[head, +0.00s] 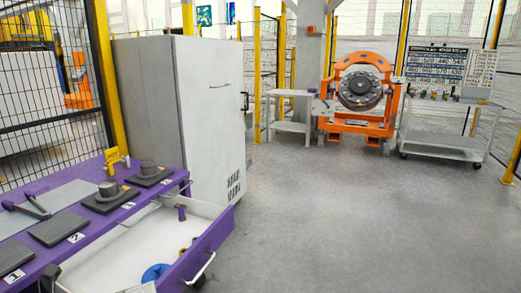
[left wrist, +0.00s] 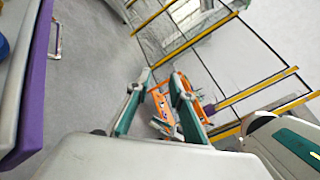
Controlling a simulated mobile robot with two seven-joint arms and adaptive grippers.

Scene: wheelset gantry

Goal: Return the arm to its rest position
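My left gripper (left wrist: 163,84) shows in the left wrist view, with two teal and grey fingers standing apart and nothing between them. Beyond the fingers, far off, is the orange gantry stand (left wrist: 165,105). The purple drawer front (left wrist: 30,95) is at the left of that view, apart from the fingers. In the head view I cannot clearly make out either gripper. My right gripper is not in view. A white and teal arm link of mine shows at the lower right of the left wrist view.
The purple workbench (head: 110,215) has an open drawer (head: 215,238) holding a blue round part (head: 154,272) and small items. A grey cabinet (head: 205,110) stands behind it. The orange gantry (head: 375,128) with a wheelset (head: 361,90) and a white cart (head: 440,143) stand far back. The floor (head: 340,220) is clear.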

